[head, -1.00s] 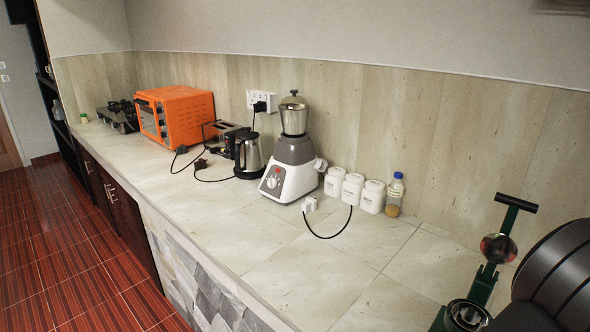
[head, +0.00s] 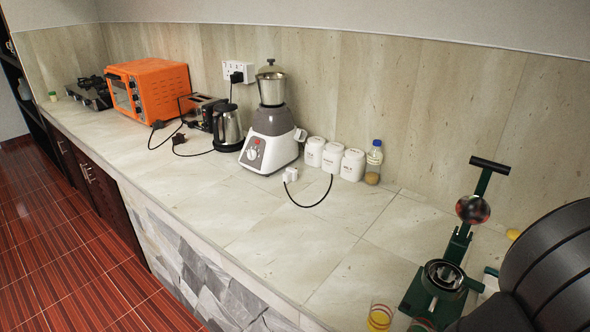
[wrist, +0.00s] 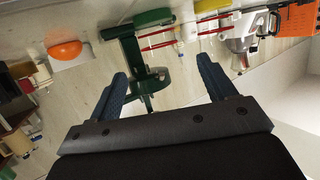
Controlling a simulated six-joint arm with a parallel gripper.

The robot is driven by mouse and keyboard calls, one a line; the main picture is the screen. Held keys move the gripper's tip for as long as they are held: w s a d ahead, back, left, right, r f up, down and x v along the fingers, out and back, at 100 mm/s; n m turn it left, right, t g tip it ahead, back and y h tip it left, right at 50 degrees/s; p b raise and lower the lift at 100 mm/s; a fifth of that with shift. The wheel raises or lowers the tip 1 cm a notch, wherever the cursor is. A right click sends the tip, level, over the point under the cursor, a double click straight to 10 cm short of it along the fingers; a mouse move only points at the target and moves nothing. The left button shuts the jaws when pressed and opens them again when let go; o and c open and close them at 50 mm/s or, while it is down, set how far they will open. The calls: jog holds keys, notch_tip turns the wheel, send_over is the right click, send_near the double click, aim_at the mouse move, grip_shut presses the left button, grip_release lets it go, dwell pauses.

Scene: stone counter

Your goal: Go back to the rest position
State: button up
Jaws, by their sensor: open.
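My gripper (wrist: 160,92) shows in the wrist view, with its two blue fingers wide apart and nothing between them. It is open. Beyond the fingers in the wrist view is a green press-like stand (wrist: 140,55). In the head view the same kind of green stand (head: 450,255), with a metal cup and a dark red ball on its upright, stands at the lower right of the counter. A large dark part of my arm (head: 550,270) fills the lower right corner of the head view. My fingertips are not visible there.
A blender (head: 270,130), kettle (head: 228,128), toaster (head: 200,110) and orange oven (head: 150,88) stand along the wall. White canisters (head: 332,157) and a blue-capped bottle (head: 374,162) stand right of the blender. A glass (head: 380,318) is at the front edge. The middle counter (head: 290,245) is clear.

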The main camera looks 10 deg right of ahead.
aim_at(421, 318)
jog(key=v, duration=0.3)
jog(key=shift+s+r, duration=0.1)
jog(key=shift+s, duration=0.15)
jog(key=x, duration=1.2)
jog(key=shift+a, duration=0.15)
jog(key=shift+s+r, duration=0.1)
jog(key=shift+r, duration=0.1)
jog(key=s+a+h, duration=0.1)
jog(key=s+a, duration=0.2)
jog(key=s, duration=1.4)
jog(key=shift+s+r+m, duration=0.35)
jog(key=shift+r+m, duration=0.05)
jog(key=shift+r, duration=0.05)
jog(key=shift+a, duration=0.1)
